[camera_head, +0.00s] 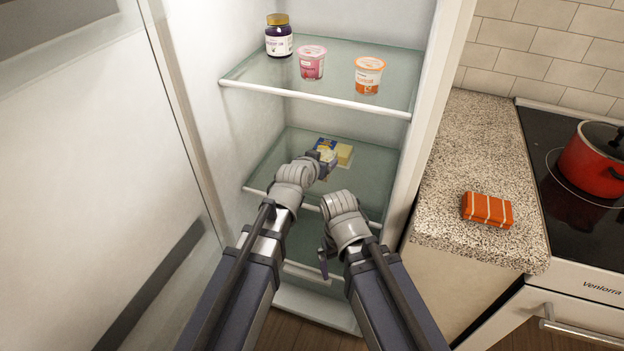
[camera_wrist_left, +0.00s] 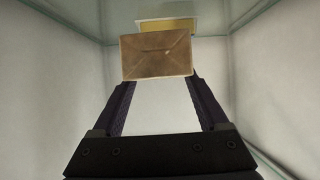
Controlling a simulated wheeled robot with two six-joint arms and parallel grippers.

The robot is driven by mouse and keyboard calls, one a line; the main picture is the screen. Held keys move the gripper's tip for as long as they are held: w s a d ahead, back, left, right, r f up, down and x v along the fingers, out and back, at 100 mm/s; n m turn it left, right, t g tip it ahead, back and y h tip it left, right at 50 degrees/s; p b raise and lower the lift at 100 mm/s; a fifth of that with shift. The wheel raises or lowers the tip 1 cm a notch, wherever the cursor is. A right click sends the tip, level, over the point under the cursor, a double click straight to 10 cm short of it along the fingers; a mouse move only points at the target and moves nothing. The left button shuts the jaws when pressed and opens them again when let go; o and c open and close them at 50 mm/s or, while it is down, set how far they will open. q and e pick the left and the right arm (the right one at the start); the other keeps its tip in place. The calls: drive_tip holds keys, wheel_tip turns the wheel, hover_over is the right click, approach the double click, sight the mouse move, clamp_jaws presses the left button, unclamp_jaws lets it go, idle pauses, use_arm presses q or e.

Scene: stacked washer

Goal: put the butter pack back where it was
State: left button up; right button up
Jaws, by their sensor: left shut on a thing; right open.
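I cannot tell whether the pack touches the shelf. My right gripper (camera_head: 325,262) is open and empty, low in front of the shelves.
The upper glass shelf (camera_head: 245,77) holds a dark jar (camera_head: 279,42), a pink cup (camera_head: 312,65) and an orange-white cup (camera_head: 368,77). The fridge door (camera_head: 85,150) stands open at left. An orange striped pack (camera_head: 487,209) lies on the counter (camera_head: 470,150), near a red pot (camera_head: 590,160).

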use_arm(q)
drive_tip(key=shift+w+a, duration=0.2)
drive_tip(key=shift+w, duration=0.35)
drive_tip(key=shift+f, duration=0.15)
wheel_tip(320, 180, down, 10)
drive_tip(key=b, duration=1)
drive_tip(key=shift+r, duration=0.2)
use_arm(e)
wheel_tip(320, 180, down, 10)
drive_tip(key=w, duration=0.1)
drive_tip(key=shift+a, duration=0.2)
use_arm(q)
drive_tip(key=shift+f, duration=0.15)
drive_tip(key=o, duration=1.6)
drive_tip(key=shift+c, duration=0.2)
